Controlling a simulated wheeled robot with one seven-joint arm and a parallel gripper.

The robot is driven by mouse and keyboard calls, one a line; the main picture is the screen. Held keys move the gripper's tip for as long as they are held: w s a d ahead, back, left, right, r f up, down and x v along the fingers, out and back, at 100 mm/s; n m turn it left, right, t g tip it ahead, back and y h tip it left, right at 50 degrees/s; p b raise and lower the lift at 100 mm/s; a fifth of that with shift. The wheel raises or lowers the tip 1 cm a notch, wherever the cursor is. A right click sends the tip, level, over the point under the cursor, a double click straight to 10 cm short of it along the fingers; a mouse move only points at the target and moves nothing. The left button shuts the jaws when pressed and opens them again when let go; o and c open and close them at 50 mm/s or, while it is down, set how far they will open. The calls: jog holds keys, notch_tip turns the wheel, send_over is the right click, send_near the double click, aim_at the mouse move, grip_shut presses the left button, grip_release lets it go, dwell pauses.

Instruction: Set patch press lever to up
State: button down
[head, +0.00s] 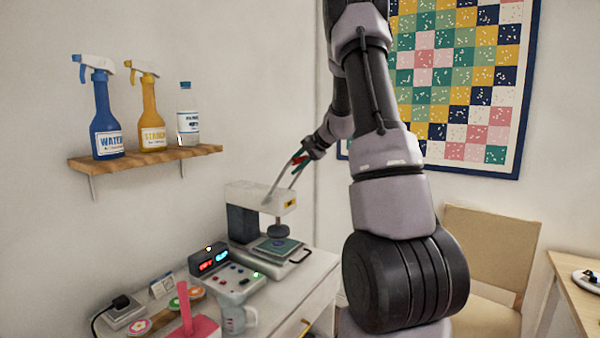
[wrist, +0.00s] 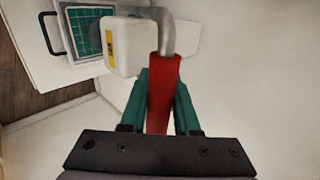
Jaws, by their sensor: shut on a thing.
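The patch press (head: 252,192) stands on the white cabinet top, with a light head over a dark body. Its lever shows as a thin metal rod slanting up to a red grip (head: 298,159). In the wrist view, the bent metal rod runs into the red lever grip (wrist: 164,85), beside the press's white head (wrist: 127,45) with a yellow label. My gripper (head: 294,172) has green fingers closed around the red grip, one on each side, also in the wrist view (wrist: 162,84). The lever points up and to the right in the head view.
Under the press head lies a green gridded plate (wrist: 88,32) with a dark handle. A control box (head: 210,262) with lit displays, a mug (head: 238,318) and colored patches stand nearer. A wall shelf (head: 140,158) holds several bottles. A chair (head: 490,245) stands right.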

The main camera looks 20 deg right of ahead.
jog(key=shift+w+a+r, duration=0.2)
jog(key=shift+w+a, duration=0.1)
jog(key=shift+w, duration=0.1)
jog(key=c, duration=0.7)
grip_release()
jog(key=shift+o, duration=0.2)
jog(key=v, duration=1)
jog(key=shift+s+d+r, duration=0.2)
jog(key=shift+s+r, duration=0.05)
